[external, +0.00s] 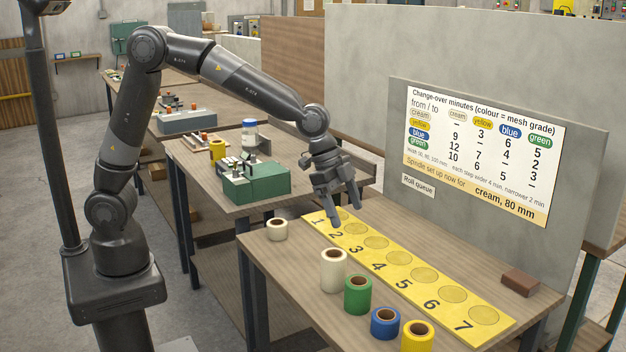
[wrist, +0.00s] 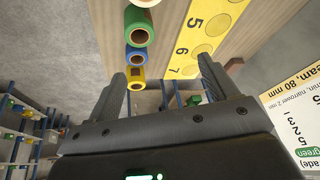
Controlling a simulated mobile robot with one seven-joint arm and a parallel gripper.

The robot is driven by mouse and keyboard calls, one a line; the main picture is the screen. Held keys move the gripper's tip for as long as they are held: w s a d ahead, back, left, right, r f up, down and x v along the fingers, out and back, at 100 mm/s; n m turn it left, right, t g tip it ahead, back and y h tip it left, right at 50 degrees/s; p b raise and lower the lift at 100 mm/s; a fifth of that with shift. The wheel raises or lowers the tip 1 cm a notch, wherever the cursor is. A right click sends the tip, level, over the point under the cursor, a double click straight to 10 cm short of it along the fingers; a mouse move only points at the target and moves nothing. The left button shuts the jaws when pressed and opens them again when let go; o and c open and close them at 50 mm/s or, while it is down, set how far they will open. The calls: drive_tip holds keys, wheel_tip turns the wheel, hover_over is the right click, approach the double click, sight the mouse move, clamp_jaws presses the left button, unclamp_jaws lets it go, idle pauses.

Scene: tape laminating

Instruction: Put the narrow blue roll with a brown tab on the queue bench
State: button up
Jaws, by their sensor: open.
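The blue roll (external: 385,323) stands upright on the queue bench (external: 285,262), between the green roll (external: 358,295) and the yellow roll (external: 417,338). It also shows in the wrist view (wrist: 136,57). A brown core opening shows on its top; I cannot make out a separate tab. The yellow numbered strip (external: 404,284), with circles marked 1 to 7, lies along the bench. No roll is visible on its circles; circle 1 is partly hidden by my gripper. My gripper (external: 346,214) is open and empty over the strip's low-numbered end, well apart from the blue roll.
A tall cream roll (external: 333,271) and a short cream roll (external: 277,230) stand in the same front row. A brown block (external: 520,282) lies at the bench's right. A panel with a change-over chart (external: 485,150) rises behind. A green machine (external: 254,182) stands on the neighbouring bench.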

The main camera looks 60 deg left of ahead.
drive_tip(key=s+a+r+n+t+y, duration=0.1)
drive_tip(key=s+a+r+n, duration=0.15)
drive_tip(key=a, duration=0.55)
drive_tip(key=s+a+r+n, duration=0.2)
drive_tip(key=a+r, duration=0.2)
drive_tip(key=a, duration=0.4)
drive_tip(key=s+a+r+n+t+y, duration=0.1)
drive_tip(key=s+a+r+n, duration=0.15)
drive_tip(key=a, duration=0.55)
drive_tip(key=s+a+n+t+y, duration=0.1)
drive_tip(key=s+a+n, duration=0.5)
drive_tip(key=s+a, duration=0.8)
drive_tip(key=shift+s+f+y, duration=0.4)
drive_tip(key=shift+s, duration=0.3)
